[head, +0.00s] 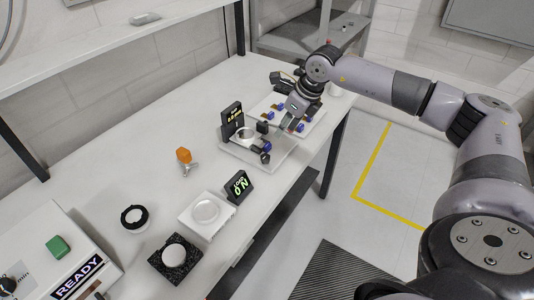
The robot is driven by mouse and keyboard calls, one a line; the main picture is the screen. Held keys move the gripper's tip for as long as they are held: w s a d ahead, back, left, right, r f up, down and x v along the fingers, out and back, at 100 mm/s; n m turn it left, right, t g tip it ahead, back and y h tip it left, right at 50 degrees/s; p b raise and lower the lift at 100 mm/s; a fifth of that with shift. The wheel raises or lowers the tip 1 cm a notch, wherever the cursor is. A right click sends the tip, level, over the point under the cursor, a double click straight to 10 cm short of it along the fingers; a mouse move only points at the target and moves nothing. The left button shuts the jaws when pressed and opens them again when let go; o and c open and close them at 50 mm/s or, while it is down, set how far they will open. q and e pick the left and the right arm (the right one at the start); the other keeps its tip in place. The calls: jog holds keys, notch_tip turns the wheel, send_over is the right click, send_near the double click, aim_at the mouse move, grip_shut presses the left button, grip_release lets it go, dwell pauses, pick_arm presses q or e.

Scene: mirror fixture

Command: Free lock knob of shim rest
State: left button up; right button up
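A mirror fixture (279,155) on a pale base stands near the table's right front edge, with a ring-shaped mount (244,133) and a black display (232,114) behind it. Small blue parts and a dark round knob (265,157) sit at its front right; I cannot tell which part is the shim rest's lock knob. My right gripper (288,125) points down just right of the fixture, close to the blue parts. Its fingers are small and partly blended with the parts behind, so opening and contact are unclear. My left gripper is not in view.
A white tray (319,124) with blue-ended parts lies behind the gripper. A READY box (45,285) is at bottom left.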

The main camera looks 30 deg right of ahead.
aim_at(266, 156)
jog(key=p+x, duration=0.3)
jog(key=x, duration=1.2)
jog(key=shift+w+a+f+p, duration=0.25)
jog(key=shift+f+p, duration=0.05)
jog(key=shift+p, duration=0.1)
